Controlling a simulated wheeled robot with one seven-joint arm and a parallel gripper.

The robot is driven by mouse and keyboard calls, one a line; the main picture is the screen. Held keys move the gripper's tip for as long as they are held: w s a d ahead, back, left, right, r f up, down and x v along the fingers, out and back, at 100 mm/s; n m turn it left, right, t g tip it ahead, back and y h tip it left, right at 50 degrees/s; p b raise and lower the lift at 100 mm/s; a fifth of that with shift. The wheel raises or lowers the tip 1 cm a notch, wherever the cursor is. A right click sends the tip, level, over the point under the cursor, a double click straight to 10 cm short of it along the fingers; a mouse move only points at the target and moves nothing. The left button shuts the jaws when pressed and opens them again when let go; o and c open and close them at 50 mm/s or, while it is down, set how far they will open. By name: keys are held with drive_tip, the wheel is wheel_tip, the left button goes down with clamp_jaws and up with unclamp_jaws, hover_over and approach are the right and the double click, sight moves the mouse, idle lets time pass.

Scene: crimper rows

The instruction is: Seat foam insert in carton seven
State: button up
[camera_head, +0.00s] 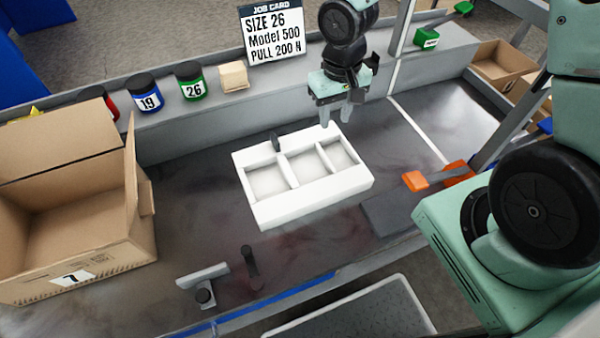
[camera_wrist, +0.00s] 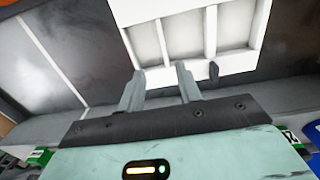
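The white foam insert (camera_head: 315,193), a block with three square pockets in a row, lies on the dark bench at the middle. It also shows at the top of the wrist view (camera_wrist: 228,61). The pockets look empty. My gripper (camera_head: 335,120) is open and empty, pointing down near the insert's far right edge; I cannot tell its height. In the wrist view its two fingers (camera_wrist: 157,72) are apart with nothing between them. The open carton marked 7 (camera_head: 75,272) stands at the left, flaps raised, and its visible inside is empty.
A small dark upright piece (camera_head: 276,141) stands at the insert's far left edge. The back ledge holds jars marked 19 (camera_head: 148,101) and 26 (camera_head: 190,90) and a job card (camera_head: 272,38). A crimper-like orange-handled tool (camera_head: 415,181) lies right. A metal fixture (camera_head: 205,285) is at the front.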

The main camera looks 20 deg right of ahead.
drive_tip(key=b, duration=0.2)
hover_over(327, 158)
drive_tip(key=f, duration=0.9)
drive_tip(key=shift+s+d, duration=0.15)
drive_tip(key=shift+s, duration=0.1)
drive_tip(key=shift+w+f, duration=0.15)
drive_tip(key=shift+f, duration=1.25)
drive_tip(key=shift+w+f, duration=0.15)
drive_tip(key=shift+f, duration=1.2)
clamp_jaws()
